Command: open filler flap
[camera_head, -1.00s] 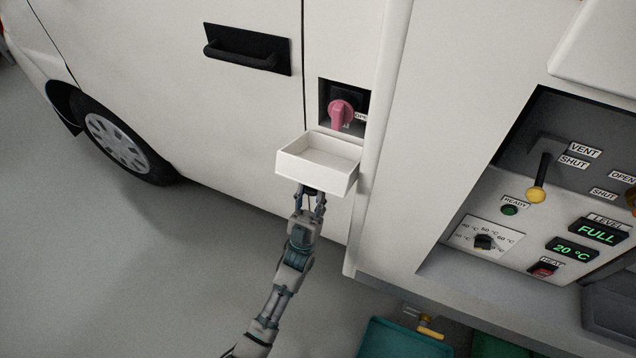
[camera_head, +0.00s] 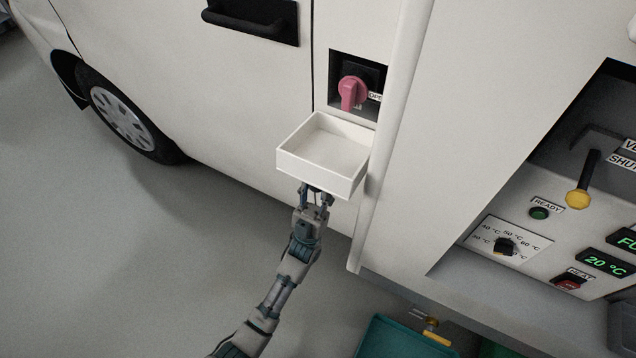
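The filler flap (camera_head: 324,150) is a white, shallow box-like panel folded down below a square recess in the vehicle's side, so it stands open. Inside the recess a pink knob (camera_head: 353,92) shows, with a partly hidden label beside it. My gripper (camera_head: 316,192), on the arm that comes up from the bottom left of centre, is just under the flap's front edge. Its fingertips are at or behind the flap's underside, so I cannot tell whether they touch or how far they are apart. I take this arm as my left one; no other gripper shows.
A black door handle (camera_head: 248,18) is at the upper left. On the right is a service panel with a yellow-tipped lever (camera_head: 578,198), a green button (camera_head: 539,213), a dial (camera_head: 504,246) and displays. A teal crate (camera_head: 400,338) sits on the floor below. The floor at left is clear.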

